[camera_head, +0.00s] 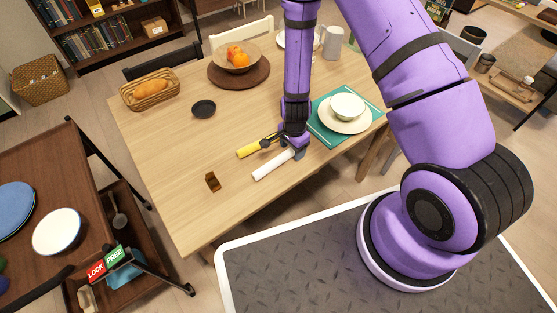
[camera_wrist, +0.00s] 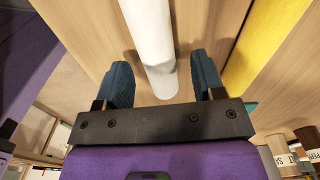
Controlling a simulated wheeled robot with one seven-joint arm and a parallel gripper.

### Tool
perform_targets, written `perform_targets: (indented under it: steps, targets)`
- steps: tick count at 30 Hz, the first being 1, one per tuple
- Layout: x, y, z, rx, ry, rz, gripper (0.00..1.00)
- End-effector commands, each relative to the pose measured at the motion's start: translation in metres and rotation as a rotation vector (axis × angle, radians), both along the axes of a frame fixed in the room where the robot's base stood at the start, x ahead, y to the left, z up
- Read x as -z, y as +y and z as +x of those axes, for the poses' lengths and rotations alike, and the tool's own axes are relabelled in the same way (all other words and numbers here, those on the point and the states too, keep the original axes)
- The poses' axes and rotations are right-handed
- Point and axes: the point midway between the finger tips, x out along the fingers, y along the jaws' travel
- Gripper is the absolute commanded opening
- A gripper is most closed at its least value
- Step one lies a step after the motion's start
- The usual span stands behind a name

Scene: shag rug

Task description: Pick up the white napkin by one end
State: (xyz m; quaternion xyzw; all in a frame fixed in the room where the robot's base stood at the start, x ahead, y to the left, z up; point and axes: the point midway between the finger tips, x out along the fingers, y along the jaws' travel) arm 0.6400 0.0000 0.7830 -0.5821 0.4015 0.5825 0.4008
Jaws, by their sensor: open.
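The white napkin (camera_head: 271,166), a rolled cylinder, lies on the wooden table near its front edge. In the wrist view the white napkin (camera_wrist: 152,38) runs from the top edge down between my two blue fingers, with its near end between them. My gripper (camera_head: 285,147) is open over the napkin's right end in the head view. In the wrist view my gripper (camera_wrist: 163,75) shows a gap on both sides of the napkin. I cannot tell how high the fingers are above the table.
A yellow rolled napkin (camera_head: 248,150) lies close beside the white one. A brown napkin ring (camera_head: 212,181) stands to the left. A bowl and plate (camera_head: 340,123) sit on a teal placemat to the right. The table's front left is clear.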

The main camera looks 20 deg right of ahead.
Motion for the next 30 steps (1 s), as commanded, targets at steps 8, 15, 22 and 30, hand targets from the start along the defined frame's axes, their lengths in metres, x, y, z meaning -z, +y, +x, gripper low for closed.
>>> perform_targets:
  steps: [8,15,22,30]
  targets:
    - [0.0074,0.0004,0.0004,0.000,-0.001,0.000,0.63]
    - [0.0071,0.0003,0.0003,0.000,-0.001,0.000,0.28]
    - [0.0070,0.0003,0.0003,0.000,-0.001,0.000,0.07]
    - [0.0067,0.0002,0.0005,0.000,-0.001,0.000,0.00]
